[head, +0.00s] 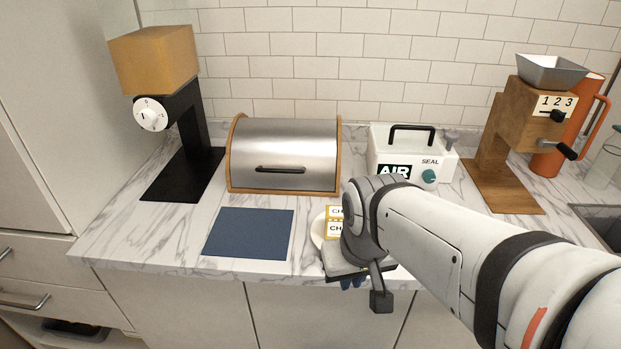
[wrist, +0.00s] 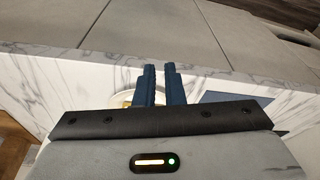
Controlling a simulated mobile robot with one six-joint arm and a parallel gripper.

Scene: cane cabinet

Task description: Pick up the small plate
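The small plate (head: 317,231) is pale and round and lies on the marble counter near its front edge. Yellow-and-white blocks lettered "CH" (head: 335,221) sit on it. My arm and wrist hide its right side in the head view. My gripper (head: 352,283) shows low beside the plate, its blue fingertips overlapping the counter's front edge. In the wrist view, the two fingers of my gripper (wrist: 160,68) are close together with a narrow gap and nothing seen between them. Part of the plate (wrist: 123,99) shows beside and behind the left finger; contact cannot be told.
A dark blue mat (head: 249,233) lies left of the plate. A steel bread box (head: 290,150) stands behind, with a white sealer (head: 393,150) to its right. A black-and-wood grinder (head: 184,110) is at left, a wooden grinder (head: 497,150) at right.

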